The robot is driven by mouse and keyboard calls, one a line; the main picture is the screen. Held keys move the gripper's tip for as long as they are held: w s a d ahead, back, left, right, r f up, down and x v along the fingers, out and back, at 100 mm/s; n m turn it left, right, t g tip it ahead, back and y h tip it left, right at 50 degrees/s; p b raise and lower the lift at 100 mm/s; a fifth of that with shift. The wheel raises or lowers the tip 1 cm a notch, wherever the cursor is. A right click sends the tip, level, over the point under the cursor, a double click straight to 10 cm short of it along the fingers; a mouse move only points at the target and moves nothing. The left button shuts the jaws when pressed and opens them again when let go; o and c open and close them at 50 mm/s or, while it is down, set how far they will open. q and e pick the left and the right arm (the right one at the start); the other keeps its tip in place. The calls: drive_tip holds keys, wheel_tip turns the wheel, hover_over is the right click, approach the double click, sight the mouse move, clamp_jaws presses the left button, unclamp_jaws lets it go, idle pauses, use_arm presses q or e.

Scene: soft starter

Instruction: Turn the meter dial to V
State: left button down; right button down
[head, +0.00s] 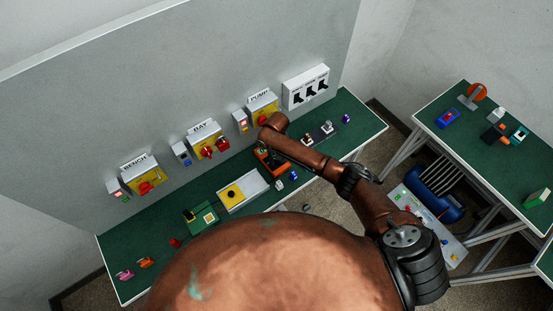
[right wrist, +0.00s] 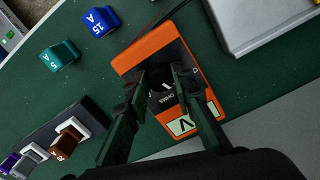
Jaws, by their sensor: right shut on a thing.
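The orange meter (right wrist: 146,62) lies on the green bench, and it also shows in the head view (head: 262,156), partly hidden by my right arm. Its dark dial (right wrist: 160,90) sits between the fingers of my right gripper (right wrist: 161,80), which is shut on it. My left gripper is not in view.
A blue 15 A block (right wrist: 100,22) and a teal 5 A block (right wrist: 60,56) lie near the meter. A dark holder with coloured blocks (right wrist: 50,140) is at lower left. A grey tray (head: 243,192) lies left of the meter; wall switch boxes (head: 207,141) stand behind.

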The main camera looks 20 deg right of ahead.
drive_tip(key=c, duration=1.7)
unclamp_jaws()
drive_tip(key=shift+o, duration=0.2)
wheel_tip(320, 180, up, 12)
